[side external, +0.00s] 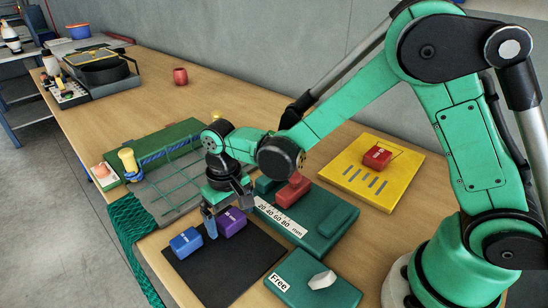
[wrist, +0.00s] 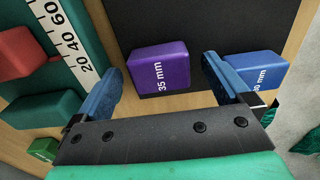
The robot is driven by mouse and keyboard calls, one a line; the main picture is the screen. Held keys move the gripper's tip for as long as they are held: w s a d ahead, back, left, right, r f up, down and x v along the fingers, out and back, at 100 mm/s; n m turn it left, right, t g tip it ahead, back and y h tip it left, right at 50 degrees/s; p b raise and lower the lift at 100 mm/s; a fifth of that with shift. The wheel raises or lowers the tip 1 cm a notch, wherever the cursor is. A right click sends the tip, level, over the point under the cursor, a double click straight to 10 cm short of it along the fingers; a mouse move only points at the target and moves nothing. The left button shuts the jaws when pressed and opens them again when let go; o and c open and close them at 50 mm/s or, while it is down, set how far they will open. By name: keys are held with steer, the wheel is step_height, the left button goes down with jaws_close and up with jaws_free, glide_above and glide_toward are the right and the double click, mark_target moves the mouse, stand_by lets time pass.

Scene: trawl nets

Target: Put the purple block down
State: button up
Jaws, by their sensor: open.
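The purple block (side external: 232,222), marked 35 mm, rests on the black mat (side external: 222,275) near its back edge. My gripper (side external: 226,207) is just over it with the jaws open. In the wrist view the purple block (wrist: 159,67) lies between and beyond the two blue fingertips of my gripper (wrist: 155,80), with a gap to each finger. A blue block (side external: 186,242) stands on the mat to the left of the purple one. In the wrist view the blue block (wrist: 257,72) is close to the right finger and partly hidden by it.
A green board (side external: 320,240) with a 20 to 80 mm scale holds red and green blocks. A "Free" tray (side external: 290,296) is at the front. A yellow board (side external: 395,190) with a red block (side external: 377,157) is at right. The net board (side external: 165,185) lies behind the mat.

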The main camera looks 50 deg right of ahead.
mark_target(231, 217)
step_height(231, 217, up, 10)
steer(key=s+d+r+t, duration=0.2)
steer(key=s+d+t, duration=0.5)
steer(key=d, duration=0.3)
steer(key=shift+s+r, duration=0.15)
steer(key=shift+s, duration=0.25)
